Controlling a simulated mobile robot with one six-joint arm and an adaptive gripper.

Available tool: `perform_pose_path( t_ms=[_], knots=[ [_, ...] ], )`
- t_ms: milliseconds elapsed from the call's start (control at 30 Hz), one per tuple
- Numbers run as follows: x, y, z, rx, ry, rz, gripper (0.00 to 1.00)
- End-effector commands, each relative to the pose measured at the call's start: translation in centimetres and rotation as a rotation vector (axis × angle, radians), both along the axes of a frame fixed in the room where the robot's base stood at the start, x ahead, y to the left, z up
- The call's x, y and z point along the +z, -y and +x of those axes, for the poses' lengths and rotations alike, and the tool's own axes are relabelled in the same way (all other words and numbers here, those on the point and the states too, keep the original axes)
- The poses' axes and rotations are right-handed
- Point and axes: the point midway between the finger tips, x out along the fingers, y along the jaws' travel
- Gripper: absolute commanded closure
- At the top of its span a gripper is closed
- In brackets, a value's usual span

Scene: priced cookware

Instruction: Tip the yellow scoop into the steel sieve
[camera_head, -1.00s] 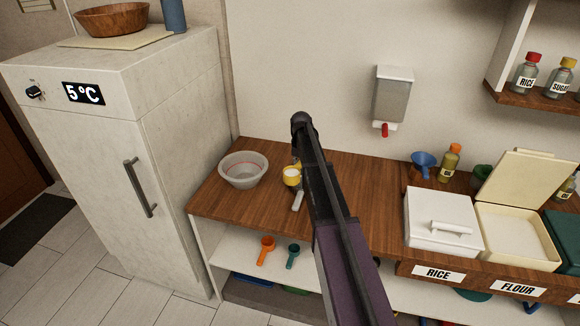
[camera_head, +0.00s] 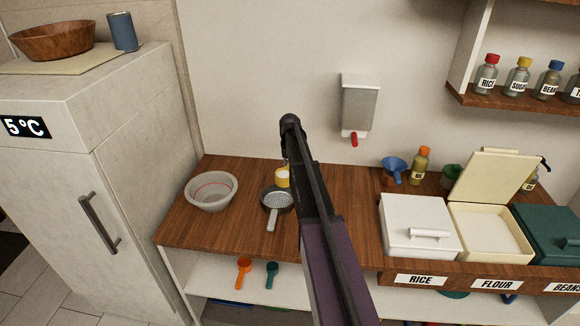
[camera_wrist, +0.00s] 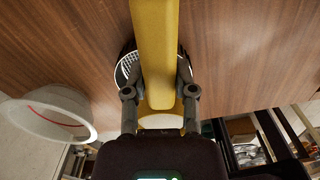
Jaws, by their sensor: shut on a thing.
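The yellow scoop (camera_head: 283,179) is held above the wooden counter, partly behind my arm in the head view. Its yellow handle (camera_wrist: 154,45) runs up the middle of the wrist view. My gripper (camera_wrist: 160,92) is shut on the scoop, with a finger on each side of it. Something pale shows at the scoop's top. The steel sieve (camera_head: 277,197) lies on the counter with its handle towards the front. In the head view the scoop appears just behind the sieve. In the wrist view the scoop covers much of the sieve (camera_wrist: 125,68).
A pale bowl (camera_head: 211,192) with a red line inside stands left of the sieve. RICE (camera_head: 418,227) and open FLOUR (camera_head: 490,232) bins stand right. A wall dispenser (camera_head: 360,105) hangs behind. Orange (camera_head: 243,270) and teal (camera_head: 271,273) scoops lie on the shelf below.

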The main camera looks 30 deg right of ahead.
Motion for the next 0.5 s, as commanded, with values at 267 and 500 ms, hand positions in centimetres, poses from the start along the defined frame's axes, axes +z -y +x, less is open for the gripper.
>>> perform_pose_path(
  t_ms=[267,500],
  knots=[
    [-0.01,0.26,-0.1,-0.004,0.002,-0.01,1.0],
    [-0.02,0.24,-0.2,-0.004,0.013,-0.064,1.0]
  ],
)
